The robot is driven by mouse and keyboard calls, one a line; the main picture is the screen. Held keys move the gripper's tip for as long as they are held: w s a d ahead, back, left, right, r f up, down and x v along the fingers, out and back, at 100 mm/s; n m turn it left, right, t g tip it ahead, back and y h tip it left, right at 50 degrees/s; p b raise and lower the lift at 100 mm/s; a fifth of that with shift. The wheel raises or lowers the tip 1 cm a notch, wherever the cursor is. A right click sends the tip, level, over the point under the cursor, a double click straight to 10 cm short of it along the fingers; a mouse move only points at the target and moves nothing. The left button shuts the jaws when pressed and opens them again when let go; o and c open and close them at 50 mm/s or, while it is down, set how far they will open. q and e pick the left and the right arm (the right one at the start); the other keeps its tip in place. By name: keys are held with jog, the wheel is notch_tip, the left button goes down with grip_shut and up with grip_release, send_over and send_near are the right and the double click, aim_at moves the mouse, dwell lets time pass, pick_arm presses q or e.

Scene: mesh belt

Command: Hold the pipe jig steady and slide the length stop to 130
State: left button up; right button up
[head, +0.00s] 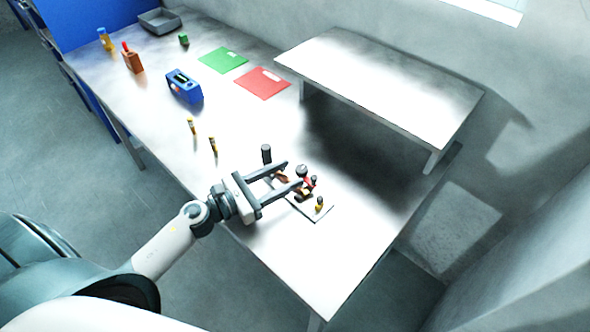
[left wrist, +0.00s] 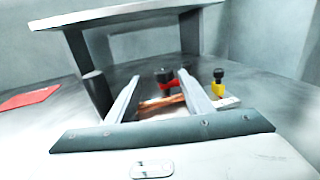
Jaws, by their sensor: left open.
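The pipe jig's light base plate (head: 322,214) lies on the table near its front edge. In the left wrist view a copper-coloured pipe (left wrist: 158,103) lies along it. A red part (left wrist: 184,86) with black knobs and a yellow part (left wrist: 217,89) with a black knob (left wrist: 218,74) stand on the jig. I cannot tell which is the length stop, and no scale reading is legible. My left gripper (head: 294,173) is open, its fingers over or beside the jig's left end, hiding some of it; contact is unclear. My right gripper is not in view.
A black cylinder (head: 266,154) stands left of the jig. A raised shelf (head: 385,75) stands behind. Two yellow-and-dark small items (head: 213,146), a blue device (head: 184,87), and green (head: 222,60) and red (head: 263,83) sheets lie farther left. The table right of the jig is clear.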

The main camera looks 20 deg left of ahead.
pick_arm(q)
jog(key=v, duration=0.7)
jog(key=shift+s+a, duration=0.2)
dwell(0.4)
